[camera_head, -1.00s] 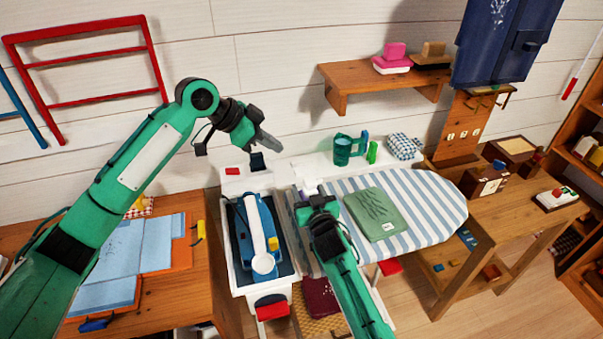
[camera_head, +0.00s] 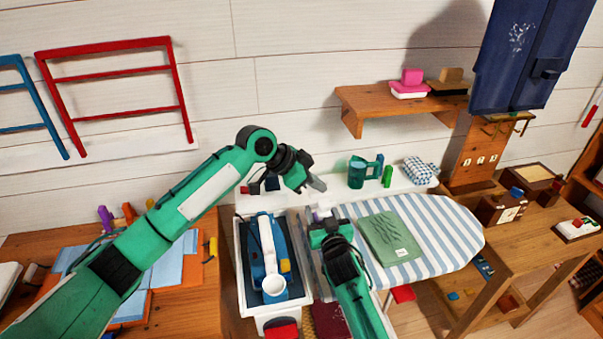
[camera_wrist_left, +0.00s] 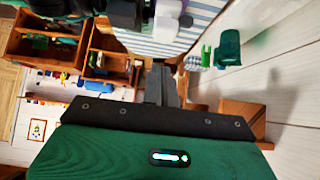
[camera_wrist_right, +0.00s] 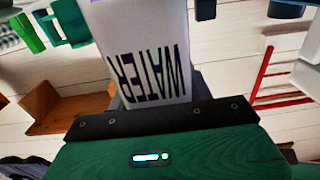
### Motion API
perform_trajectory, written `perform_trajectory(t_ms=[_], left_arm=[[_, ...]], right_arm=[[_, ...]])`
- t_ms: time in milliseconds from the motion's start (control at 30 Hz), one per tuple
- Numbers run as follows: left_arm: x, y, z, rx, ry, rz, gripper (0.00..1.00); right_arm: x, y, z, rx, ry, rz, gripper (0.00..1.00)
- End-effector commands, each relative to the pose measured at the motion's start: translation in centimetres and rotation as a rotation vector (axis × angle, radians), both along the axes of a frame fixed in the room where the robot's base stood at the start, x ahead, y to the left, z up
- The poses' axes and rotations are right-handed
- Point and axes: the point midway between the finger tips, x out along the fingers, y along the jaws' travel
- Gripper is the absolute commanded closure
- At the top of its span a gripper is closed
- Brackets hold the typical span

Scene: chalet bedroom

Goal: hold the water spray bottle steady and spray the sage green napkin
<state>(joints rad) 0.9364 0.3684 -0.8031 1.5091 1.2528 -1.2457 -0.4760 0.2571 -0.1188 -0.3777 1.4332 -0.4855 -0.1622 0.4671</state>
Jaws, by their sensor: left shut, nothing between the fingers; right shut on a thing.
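The white water spray bottle (camera_wrist_right: 148,45) fills the top of the right wrist view, its WATER label upside down. My right gripper (camera_head: 328,226) is shut on it beside the ironing board; only its pale top (camera_head: 321,207) shows in the head view. It also shows at the top of the left wrist view (camera_wrist_left: 166,16). My left gripper (camera_head: 318,185) is shut and empty, just above and left of the bottle top, seemingly apart from it. The sage green napkin (camera_head: 388,238) lies flat on the striped ironing board (camera_head: 450,236), right of the bottle.
A blue iron (camera_head: 266,255) rests in a white-rimmed tray left of the bottle. A green mug (camera_head: 358,174) and a checked cloth (camera_head: 420,171) sit on the white ledge behind. A wooden shelf (camera_head: 400,106) is on the wall.

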Motion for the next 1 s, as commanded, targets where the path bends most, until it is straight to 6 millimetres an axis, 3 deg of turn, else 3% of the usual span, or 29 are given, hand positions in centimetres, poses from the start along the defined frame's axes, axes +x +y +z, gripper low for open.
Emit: perform_trajectory(t_ms=[233,700,1000], left_arm=[[0.0,0.1,-3.3,0.000,0.002,0.001,1.00],[0.0,0.1,-4.0,0.000,0.001,0.001,1.00],[-0.1,0.1,-6.5,0.004,0.004,0.000,1.00]], right_arm=[[0.0,0.0,-0.1,-0.001,0.003,0.000,0.83],[0.0,0.0,-0.2,-0.001,0.003,0.000,0.83],[-0.1,0.0,-0.1,-0.001,0.002,0.001,0.83]])
